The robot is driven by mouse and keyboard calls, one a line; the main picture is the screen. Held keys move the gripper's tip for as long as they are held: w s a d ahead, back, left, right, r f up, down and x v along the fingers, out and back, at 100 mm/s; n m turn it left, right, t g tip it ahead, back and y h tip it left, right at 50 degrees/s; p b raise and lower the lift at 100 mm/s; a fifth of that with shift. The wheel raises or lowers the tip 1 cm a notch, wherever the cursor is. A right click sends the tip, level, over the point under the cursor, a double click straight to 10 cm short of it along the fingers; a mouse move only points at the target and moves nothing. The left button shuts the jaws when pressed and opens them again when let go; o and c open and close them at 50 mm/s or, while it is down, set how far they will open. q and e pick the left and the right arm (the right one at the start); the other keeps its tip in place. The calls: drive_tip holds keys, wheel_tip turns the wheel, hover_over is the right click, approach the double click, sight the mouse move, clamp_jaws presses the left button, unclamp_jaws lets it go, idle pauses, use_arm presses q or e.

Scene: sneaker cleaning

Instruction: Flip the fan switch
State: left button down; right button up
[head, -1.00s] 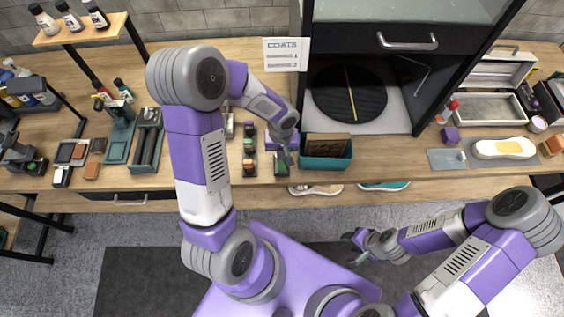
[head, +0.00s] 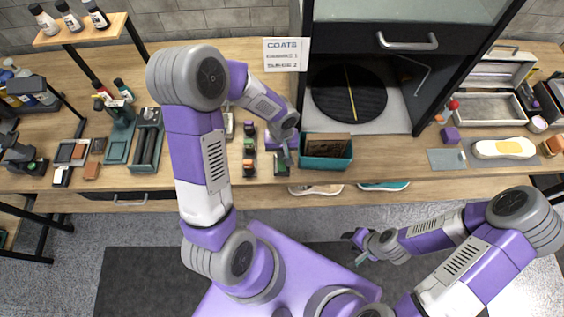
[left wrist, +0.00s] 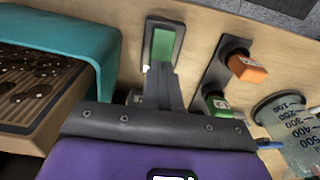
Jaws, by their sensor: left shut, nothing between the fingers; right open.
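A green rocker (left wrist: 163,45) in a dark upright frame with a pale inner edge is on the wooden counter in the left wrist view. It looks like the fan switch, and a part of it shows in the head view (head: 282,168). My left gripper (head: 288,157) is shut and empty; its fingertips (left wrist: 160,72) are at the rocker's near end. I cannot tell whether they touch it. My right gripper (head: 356,245) is open and empty, low in front of the counter. No fan can be made out.
A teal bin (head: 327,162) with brown contents stands just right of my left gripper. A dark holder with an orange block (left wrist: 247,67) and a green one stands on its other side, near a clear measuring beaker (left wrist: 290,130). A cabinet with a dark round plate (head: 330,92) is behind.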

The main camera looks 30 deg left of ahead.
use_arm(q)
drive_tip(key=shift+f+b, duration=1.05)
idle(0.4)
drive_tip(key=shift+r, duration=0.15)
drive_tip(key=shift+r+p, duration=2.4)
drive_tip(key=shift+r, duration=1.05)
